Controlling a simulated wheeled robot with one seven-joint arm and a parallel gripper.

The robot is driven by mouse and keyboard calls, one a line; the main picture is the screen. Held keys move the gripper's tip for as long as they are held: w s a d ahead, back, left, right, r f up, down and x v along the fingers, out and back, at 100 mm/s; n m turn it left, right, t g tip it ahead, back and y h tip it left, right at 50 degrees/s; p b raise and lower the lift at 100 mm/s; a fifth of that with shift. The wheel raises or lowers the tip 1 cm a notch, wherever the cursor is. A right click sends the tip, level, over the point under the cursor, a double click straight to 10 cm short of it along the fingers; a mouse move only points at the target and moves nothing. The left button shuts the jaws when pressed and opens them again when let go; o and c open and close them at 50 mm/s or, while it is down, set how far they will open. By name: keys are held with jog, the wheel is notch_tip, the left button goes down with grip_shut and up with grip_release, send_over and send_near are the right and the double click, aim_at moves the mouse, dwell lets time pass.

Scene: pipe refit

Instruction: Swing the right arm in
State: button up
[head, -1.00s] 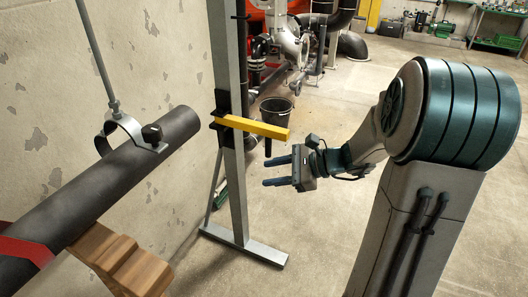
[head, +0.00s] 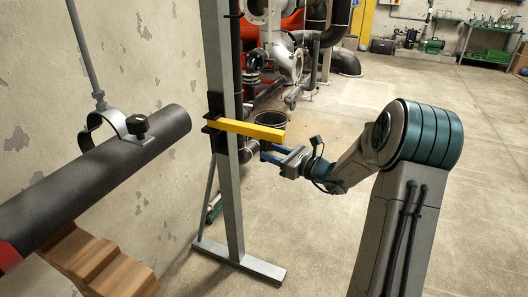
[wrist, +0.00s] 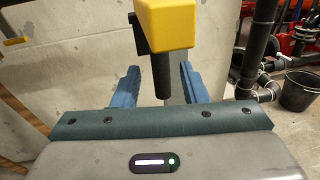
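A yellow swing arm (head: 248,129) juts out to the right from a black bracket on a grey upright post (head: 224,165). In the wrist view its yellow end block (wrist: 166,24) is at the top, with a black handle (wrist: 161,76) hanging straight down from it. My gripper (head: 268,152) is just below the yellow arm's free end. In the wrist view my gripper (wrist: 158,88) is open, with a blue finger on each side of the handle and a gap on both sides. In the head view the handle is mostly hidden by my gripper.
A black bucket (head: 271,115) stands behind the yellow arm. The post's foot (head: 245,262) extends along the floor. Open floor lies at right.

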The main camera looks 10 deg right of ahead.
aim_at(264, 149)
jog(key=shift+x, duration=1.95)
grip_shut()
jog(key=shift+d, duration=0.1)
jog(key=shift+f+b, duration=0.1)
jog(key=shift+b, duration=0.2)
